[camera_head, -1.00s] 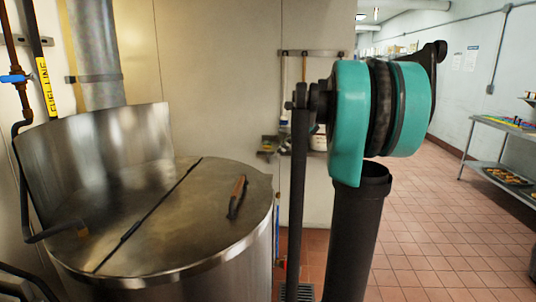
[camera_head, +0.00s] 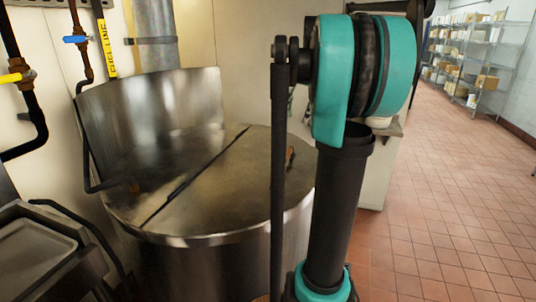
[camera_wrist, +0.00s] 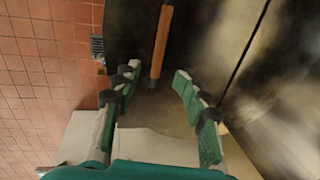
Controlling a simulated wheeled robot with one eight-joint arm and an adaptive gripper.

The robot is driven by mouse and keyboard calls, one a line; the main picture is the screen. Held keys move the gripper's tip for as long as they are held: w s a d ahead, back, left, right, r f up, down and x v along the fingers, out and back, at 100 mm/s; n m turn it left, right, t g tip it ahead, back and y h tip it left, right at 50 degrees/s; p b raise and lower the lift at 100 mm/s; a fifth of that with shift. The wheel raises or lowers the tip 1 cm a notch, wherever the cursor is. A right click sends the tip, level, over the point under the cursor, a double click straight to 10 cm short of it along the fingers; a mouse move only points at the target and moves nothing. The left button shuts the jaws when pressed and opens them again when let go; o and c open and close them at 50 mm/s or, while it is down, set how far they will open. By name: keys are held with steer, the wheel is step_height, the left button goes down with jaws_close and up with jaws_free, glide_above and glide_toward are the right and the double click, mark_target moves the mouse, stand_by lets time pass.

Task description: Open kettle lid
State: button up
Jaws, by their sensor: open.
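The large steel kettle (camera_head: 250,262) stands left of my arm in the head view. Its round lid (camera_head: 225,180) is shut, with a dark hinge line across it. The lid handle (camera_head: 290,155) has a wooden grip and is partly hidden behind my arm's thin dark rod. In the wrist view the wooden handle (camera_wrist: 162,42) runs from the top edge down toward the gap between my fingers. My gripper (camera_wrist: 156,75) is open and empty, its fingertips just short of or around the handle's lower end. I cannot tell whether they touch it. The head view does not show my gripper.
A steel backsplash (camera_head: 155,105) rises behind the kettle. Pipes with a blue valve (camera_head: 75,39) and a yellow valve (camera_head: 12,77) run at left. A metal tray (camera_head: 38,255) is at lower left. The tiled floor (camera_head: 455,200) at right is clear, with shelves (camera_head: 480,60) beyond.

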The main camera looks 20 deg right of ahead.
mark_target(285, 157)
steer(key=x, duration=1.7)
steer(key=shift+a+f, duration=0.1)
steer(key=shift+f, duration=0.15)
jaws_close()
